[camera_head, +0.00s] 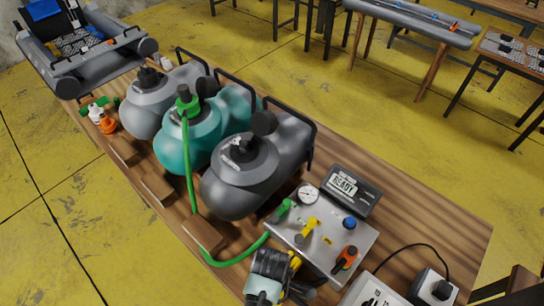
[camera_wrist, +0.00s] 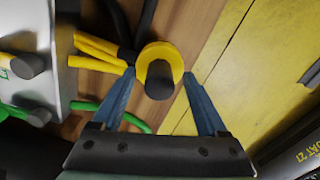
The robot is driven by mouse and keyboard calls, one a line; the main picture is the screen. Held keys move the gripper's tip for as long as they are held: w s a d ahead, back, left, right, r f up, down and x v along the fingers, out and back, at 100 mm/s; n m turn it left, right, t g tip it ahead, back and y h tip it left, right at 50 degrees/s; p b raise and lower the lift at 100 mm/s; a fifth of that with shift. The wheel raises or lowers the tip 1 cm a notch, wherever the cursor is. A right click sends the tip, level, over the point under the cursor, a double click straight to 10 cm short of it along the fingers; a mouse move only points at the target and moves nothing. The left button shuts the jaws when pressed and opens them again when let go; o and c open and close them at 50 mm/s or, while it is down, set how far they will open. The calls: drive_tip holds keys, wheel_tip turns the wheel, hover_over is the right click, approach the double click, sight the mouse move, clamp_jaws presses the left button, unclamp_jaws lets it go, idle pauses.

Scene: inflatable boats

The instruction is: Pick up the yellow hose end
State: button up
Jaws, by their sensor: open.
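The yellow hose end (camera_wrist: 160,50) shows in the wrist view as a round yellow collar around a dark stub, seen end-on. Yellow hose runs from it to the left. My gripper (camera_wrist: 159,74) is open, with one blue finger on each side of the collar. The fingertips are close to its sides; I cannot tell whether they touch it. In the head view, a yellow piece of hose (camera_head: 295,261) shows at the bench's near edge, partly hidden by my arm.
A metal panel (camera_head: 335,243) with yellow, green and orange fittings stands beside the hose, with a READY display (camera_head: 347,188) behind. A green hose (camera_head: 190,170) runs from the teal boat bundle (camera_head: 180,145) to the panel. A dark grey bundle (camera_head: 235,185) lies nearby.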

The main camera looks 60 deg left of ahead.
drive_tip(key=shift+f, duration=0.1)
clamp_jaws()
idle(0.3)
